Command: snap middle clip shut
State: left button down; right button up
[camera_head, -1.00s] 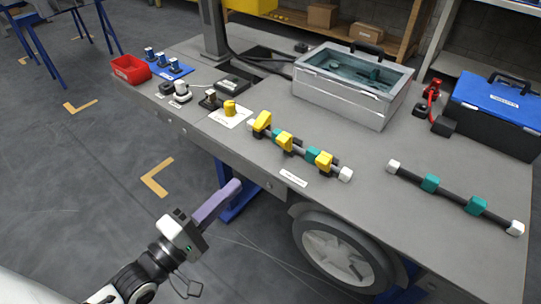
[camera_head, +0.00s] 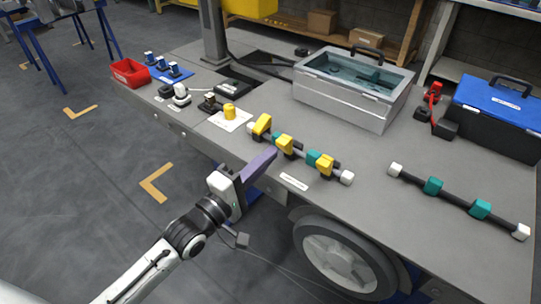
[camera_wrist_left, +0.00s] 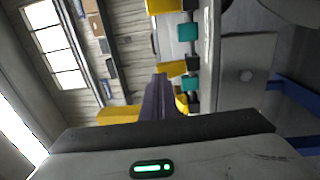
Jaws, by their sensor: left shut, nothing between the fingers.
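A rail with three yellow clips and teal blocks lies along the near edge of the grey bench. The middle clip (camera_head: 285,146) sits between the left clip (camera_head: 262,124) and the right clip (camera_head: 325,165). I cannot tell from the frames how far each clip is closed. My left gripper (camera_head: 271,156) is shut and empty, its purple fingers just in front of and below the middle clip, seemingly apart from it. In the left wrist view the fingers (camera_wrist_left: 158,80) point toward the row, with a yellow clip (camera_wrist_left: 172,69) beside their tips. My right gripper is not in view.
A second rail with teal blocks (camera_head: 433,186) lies at the right. A grey glass-topped case (camera_head: 345,105) and a blue-lidded toolbox (camera_head: 495,125) stand behind. A yellow cylinder (camera_head: 230,112) on a white card and a red bin (camera_head: 130,72) are at the left.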

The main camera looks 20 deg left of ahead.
pick_arm(q)
jog(key=shift+x, duration=0.85)
